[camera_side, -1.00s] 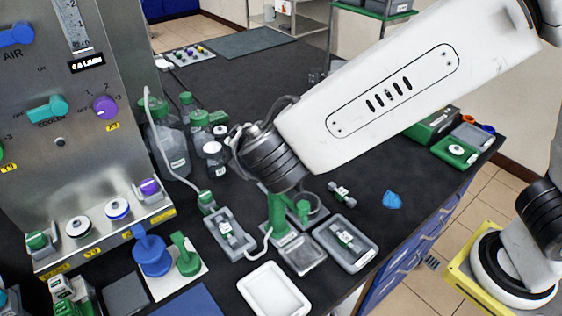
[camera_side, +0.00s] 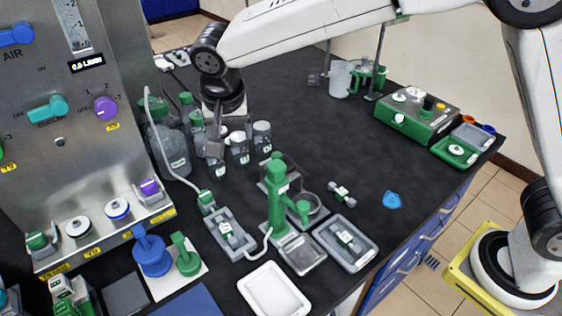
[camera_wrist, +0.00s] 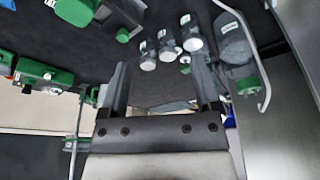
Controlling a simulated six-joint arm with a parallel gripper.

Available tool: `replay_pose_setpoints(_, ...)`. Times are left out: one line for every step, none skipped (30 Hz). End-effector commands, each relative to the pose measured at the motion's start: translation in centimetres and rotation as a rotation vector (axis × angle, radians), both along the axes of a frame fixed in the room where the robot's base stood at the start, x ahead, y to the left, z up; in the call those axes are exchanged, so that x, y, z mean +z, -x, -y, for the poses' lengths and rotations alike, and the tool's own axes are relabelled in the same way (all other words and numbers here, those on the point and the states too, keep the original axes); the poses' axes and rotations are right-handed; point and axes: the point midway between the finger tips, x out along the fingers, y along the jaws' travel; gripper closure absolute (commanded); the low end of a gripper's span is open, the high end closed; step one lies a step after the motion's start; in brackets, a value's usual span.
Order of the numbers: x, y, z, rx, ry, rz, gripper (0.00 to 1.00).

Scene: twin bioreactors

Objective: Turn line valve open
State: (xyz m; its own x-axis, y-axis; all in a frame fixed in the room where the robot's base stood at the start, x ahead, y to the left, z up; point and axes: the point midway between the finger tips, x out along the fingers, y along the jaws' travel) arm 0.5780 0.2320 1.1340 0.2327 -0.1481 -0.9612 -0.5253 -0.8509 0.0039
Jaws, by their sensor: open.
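A tube runs from a green-capped bottle (camera_side: 172,150) past a green fitting to a small green-and-grey valve piece (camera_side: 226,231) in a grey tray (camera_side: 243,250). This looks like the line valve, though I cannot be sure; its handle position is too small to tell. A similar piece (camera_side: 345,238) lies in a second grey tray (camera_side: 325,239), and another (camera_side: 341,193) lies loose on the bench. My gripper (camera_side: 215,147) points down among the bottles, behind and apart from the trays. In the wrist view my gripper (camera_wrist: 162,82) is open, with nothing between its fingers.
Several small bottles (camera_side: 240,147) stand close to my gripper and also show in the wrist view (camera_wrist: 190,33). A green pump stand (camera_side: 278,200) rises beside the trays. A steel control panel (camera_side: 60,190) bounds the left. The bench behind the blue piece (camera_side: 392,200) is mostly clear.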

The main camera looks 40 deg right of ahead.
Motion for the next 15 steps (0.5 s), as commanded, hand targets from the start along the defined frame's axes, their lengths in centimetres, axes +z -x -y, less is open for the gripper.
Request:
replay_pose_setpoints(0.0,-0.7,0.0,-0.105,-0.056,-0.005,0.19)
replay_pose_setpoints(0.1,-1.0,0.0,-0.168,-0.092,-0.006,0.19)
replay_pose_setpoints(0.2,-1.5,-0.1,-0.251,-0.136,-0.011,0.19)
replay_pose_setpoints(0.2,-1.9,-0.2,-0.314,-0.170,-0.016,0.19)
replay_pose_setpoints(0.3,-2.2,-0.2,-0.376,-0.204,-0.022,0.19)
replay_pose_setpoints(0.5,-2.7,-0.3,-0.460,-0.248,-0.030,0.19)
replay_pose_setpoints(0.6,-3.1,-0.4,-0.521,-0.280,-0.036,0.19)
replay_pose_setpoints(0.7,-3.4,-0.4,-0.583,-0.312,-0.045,0.19)
replay_pose_setpoints(0.9,-3.9,-0.5,-0.664,-0.354,-0.056,0.19)
replay_pose_setpoints(1.0,-4.3,-0.5,-0.720,-0.383,-0.065,0.19)
replay_pose_setpoints(1.1,-4.6,-0.6,-0.773,-0.409,-0.073,0.19)
replay_pose_setpoints(1.3,-5.0,-0.7,-0.839,-0.443,-0.086,0.19)
replay_pose_setpoints(1.4,-5.3,-0.7,-0.877,-0.462,-0.092,0.19)
replay_pose_setpoints(1.6,-5.5,-0.7,-0.918,-0.484,-0.100,0.19)
replay_pose_setpoints(1.7,-5.9,-0.7,-0.971,-0.510,-0.113,0.19)
